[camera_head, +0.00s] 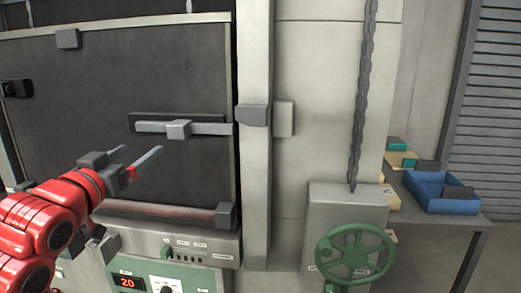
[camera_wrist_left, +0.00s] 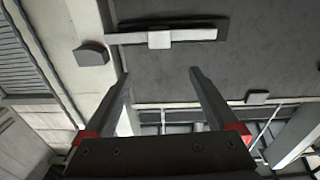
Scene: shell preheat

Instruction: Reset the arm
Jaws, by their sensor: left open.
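My left gripper (camera_head: 137,162) is open and empty in the head view, at the end of my red arm at the lower left. It is in front of a large dark furnace door (camera_head: 110,85), below and left of the door's grey latch bar (camera_head: 184,129). In the left wrist view, the two fingers of the gripper (camera_wrist_left: 160,75) are spread with nothing between them. The latch bar (camera_wrist_left: 165,37) shows beyond the fingertips in that view. My right gripper does not show in either view.
A control panel with a red display (camera_head: 128,283) is below the door. A green handwheel (camera_head: 355,252) and a hanging chain (camera_head: 362,95) are right of the door post (camera_head: 256,180). A table at the right holds a blue bin (camera_head: 437,206).

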